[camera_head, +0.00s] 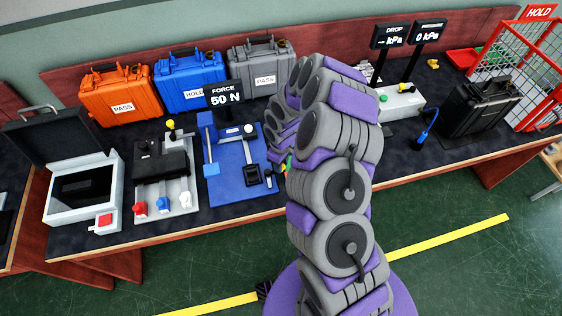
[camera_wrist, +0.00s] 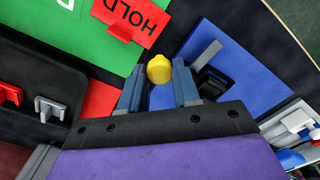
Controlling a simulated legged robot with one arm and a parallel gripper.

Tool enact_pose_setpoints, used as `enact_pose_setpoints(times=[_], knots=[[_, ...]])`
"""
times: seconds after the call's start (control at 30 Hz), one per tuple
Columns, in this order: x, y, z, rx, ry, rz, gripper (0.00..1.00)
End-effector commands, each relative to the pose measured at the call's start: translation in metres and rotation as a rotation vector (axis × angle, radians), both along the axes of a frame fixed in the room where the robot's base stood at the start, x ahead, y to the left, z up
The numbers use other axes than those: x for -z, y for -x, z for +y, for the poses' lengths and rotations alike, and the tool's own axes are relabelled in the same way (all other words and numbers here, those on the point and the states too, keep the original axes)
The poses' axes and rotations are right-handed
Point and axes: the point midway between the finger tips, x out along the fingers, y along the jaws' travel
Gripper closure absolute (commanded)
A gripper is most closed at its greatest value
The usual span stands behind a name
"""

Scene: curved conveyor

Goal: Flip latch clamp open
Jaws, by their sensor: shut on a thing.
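In the wrist view, my gripper (camera_wrist: 157,72) has its two blue-grey fingers on either side of a yellow rounded knob (camera_wrist: 159,69), closed on it. What lies under the knob, likely the clamp lever, is hidden by the fingers and wrist. A blue fixture plate (camera_wrist: 240,57) lies beside and below the gripper, with a grey bar and a black block (camera_wrist: 213,83) on it. In the head view, the blue fixture (camera_head: 222,152) stands left of my arm. My gripper is hidden behind my arm there.
A green panel (camera_wrist: 75,35) with a red HOLD tag (camera_wrist: 128,20) is close to the gripper. A black part with red and grey levers (camera_wrist: 48,106) is at lower left. Orange (camera_head: 115,93), blue (camera_head: 190,76) and grey cases stand at the table's back. A black case (camera_head: 475,108) stands right.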

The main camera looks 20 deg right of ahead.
Motion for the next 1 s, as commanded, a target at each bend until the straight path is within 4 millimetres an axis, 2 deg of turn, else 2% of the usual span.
enact_pose_setpoints(times=[0.17, 0.47, 0.5, 0.77, 1.0], knots=[[-0.0006, -0.0031, 0.0001, -0.077, 0.001, 0.001, 0.99], [0.0004, -0.0041, -0.0001, -0.087, 0.001, -0.001, 0.99], [0.0004, -0.0042, -0.0002, -0.087, 0.001, -0.001, 0.68], [0.0001, -0.0042, -0.0002, -0.086, 0.001, -0.001, 0.44], [-0.0006, -0.0041, -0.0003, -0.085, 0.001, -0.001, 0.44]])
